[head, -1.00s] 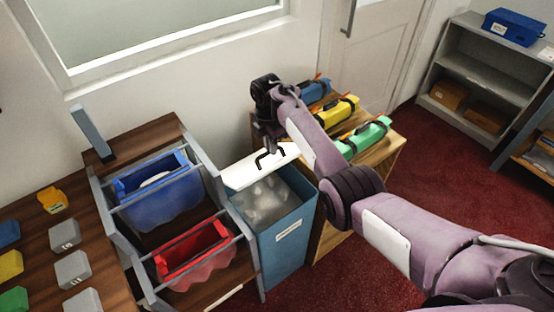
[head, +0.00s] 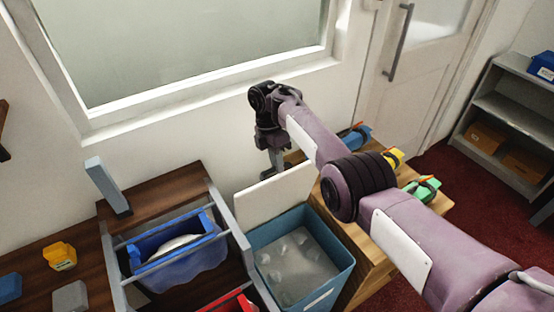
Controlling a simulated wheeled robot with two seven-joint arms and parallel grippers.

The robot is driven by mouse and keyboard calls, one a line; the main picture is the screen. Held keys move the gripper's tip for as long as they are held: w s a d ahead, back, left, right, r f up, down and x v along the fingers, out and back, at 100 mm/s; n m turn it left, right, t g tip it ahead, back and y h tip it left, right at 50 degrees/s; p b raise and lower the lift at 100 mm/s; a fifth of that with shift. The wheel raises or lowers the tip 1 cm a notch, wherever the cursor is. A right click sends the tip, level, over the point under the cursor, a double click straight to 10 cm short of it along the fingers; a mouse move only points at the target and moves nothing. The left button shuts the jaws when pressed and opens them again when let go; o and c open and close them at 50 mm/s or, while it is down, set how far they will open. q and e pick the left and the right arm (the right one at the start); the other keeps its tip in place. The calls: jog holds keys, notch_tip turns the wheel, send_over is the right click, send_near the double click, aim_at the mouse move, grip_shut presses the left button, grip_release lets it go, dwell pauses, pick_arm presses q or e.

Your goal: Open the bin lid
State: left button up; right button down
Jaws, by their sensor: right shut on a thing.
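The blue bin (head: 343,266) stands below the window with its top open. Pale crumpled pieces show inside it. Its white lid (head: 272,203) is tilted up steeply at the back of the bin, close to upright. My right gripper (head: 276,168) is at the lid's top edge, partly behind it, and is shut on the lid. The lid's dark handle and the exact grip are hidden behind the lid. My left gripper is not in view.
A rack with a blue tub (head: 190,262) and a red tub (head: 236,304) stands left of the bin. A wooden stand with a green item (head: 422,189) and a yellow item (head: 393,160) is on the right, partly behind my right arm.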

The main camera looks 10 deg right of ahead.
jog(key=shift+s+a+f, duration=0.1)
jog(key=shift+s+f, duration=0.1)
jog(key=shift+f, duration=0.4)
jog(key=shift+s, duration=0.1)
jog(key=c, duration=1.7)
grip_release()
jog(key=shift+o, duration=1.2)
jog(key=shift+w+g, duration=0.3)
jog(key=shift+w, duration=0.15)
jog(key=shift+s+r, duration=0.1)
jog(key=shift+r, duration=0.25)
jog(key=b+v, duration=0.6)
jog(key=v, duration=0.1)
jog(key=shift+r, duration=0.1)
